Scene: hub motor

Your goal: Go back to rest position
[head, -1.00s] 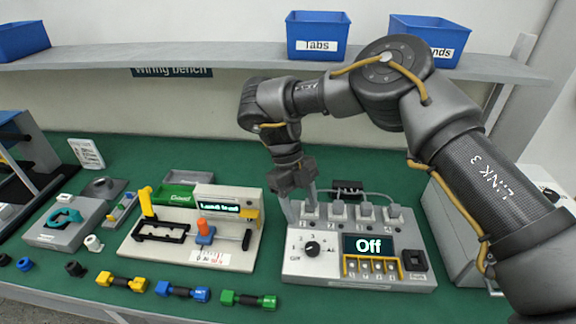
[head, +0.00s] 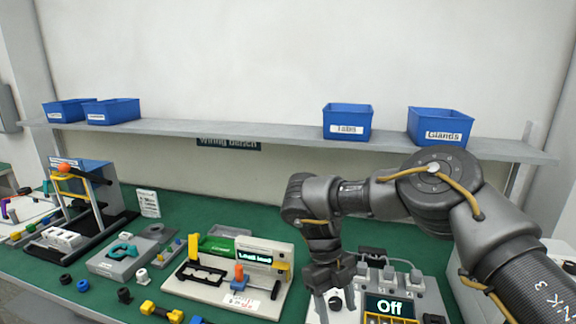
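My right arm comes in from the right, and its gripper (head: 328,300) points down over the left part of the grey control box (head: 437,297). The box has a lit display reading "Off" (head: 389,307), a dark knob and several plugs with cables along its back. My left gripper is not in view.
Blue bins (head: 347,122) sit on the shelf (head: 280,138) behind. Green bench (head: 190,208) is free along the back.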

